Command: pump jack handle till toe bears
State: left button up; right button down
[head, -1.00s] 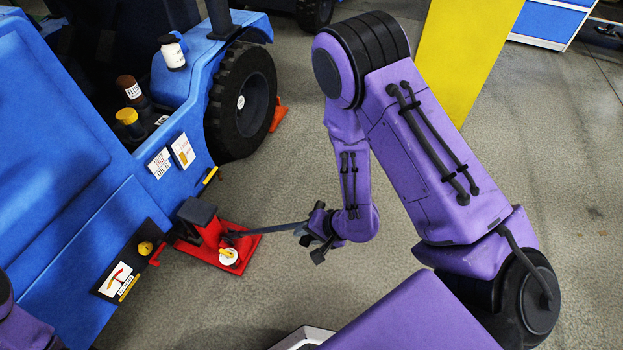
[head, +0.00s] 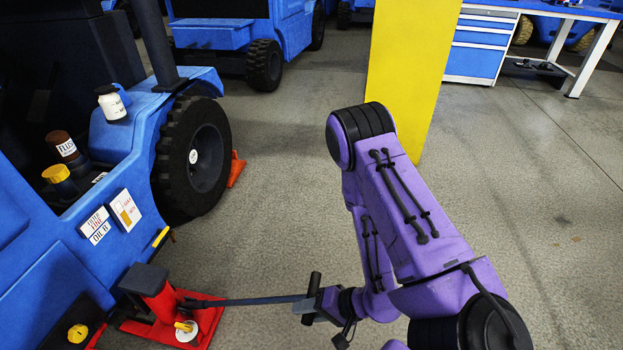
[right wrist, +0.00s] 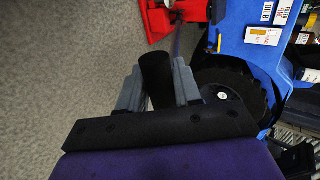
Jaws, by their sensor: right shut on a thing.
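The red jack (head: 160,305) stands on the floor against the blue truck's side, with a dark block (head: 143,277) on its top. I cannot tell whether its toe touches the truck. The jack handle (head: 250,301) runs nearly level to the right from the jack. My right gripper (head: 313,300) is shut on the black grip at the handle's outer end. In the right wrist view the grip (right wrist: 157,78) sits between the two grey fingers. A white round dial with a yellow part (head: 187,328) is on the jack's base. My left gripper is not in view.
The blue truck (head: 50,245) fills the left side, bearing bottles (head: 110,103) and tags (head: 124,209). An orange chock (head: 236,168) sits by its wheel (head: 195,158). A yellow pillar (head: 408,75) stands behind my right arm. Open floor lies to the right.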

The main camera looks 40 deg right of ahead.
jog(key=shift+s+d+f, duration=0.1)
jog(key=shift+s+f, duration=0.1)
jog(key=shift+f, duration=0.4)
jog(key=w+a+r+g+h+p, duration=0.1)
jog(key=w+a+r+p, duration=0.3)
jog(key=p, duration=0.8)
jog(key=w+a+r+g+h+p, duration=0.2)
jog(key=w+r+p, duration=0.5)
jog(key=r+p, duration=0.5)
jog(key=shift+w+a+r+g+p, duration=0.35)
jog(key=shift+a+g+p, duration=0.25)
jog(key=shift+a, duration=0.55)
jog(key=c, duration=0.7)
grip_release()
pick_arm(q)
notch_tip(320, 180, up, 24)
pick_arm(e)
jog(key=shift+r, duration=0.1)
